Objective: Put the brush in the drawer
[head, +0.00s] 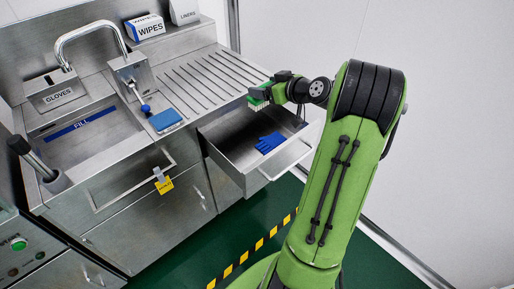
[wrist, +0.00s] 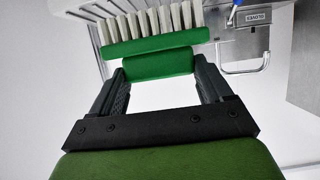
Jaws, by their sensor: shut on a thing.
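The green brush with pale bristles (wrist: 152,47) is held between the fingers of my gripper (wrist: 158,80) in the wrist view. In the head view my gripper (head: 268,93) is at the end of the green arm, above the back part of the open drawer, with the brush (head: 258,96) small at its tip. The drawer (head: 262,150) is pulled out below the drainboard at the right of the sink unit. A blue glove (head: 270,143) lies inside it. The brush is above the drawer, apart from its floor.
A sink basin (head: 85,134) with a tap (head: 90,40) is at the left. A blue sponge-like block (head: 165,121) lies on the counter edge. A wipes box (head: 146,27) stands behind. The drawer floor around the glove is bare.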

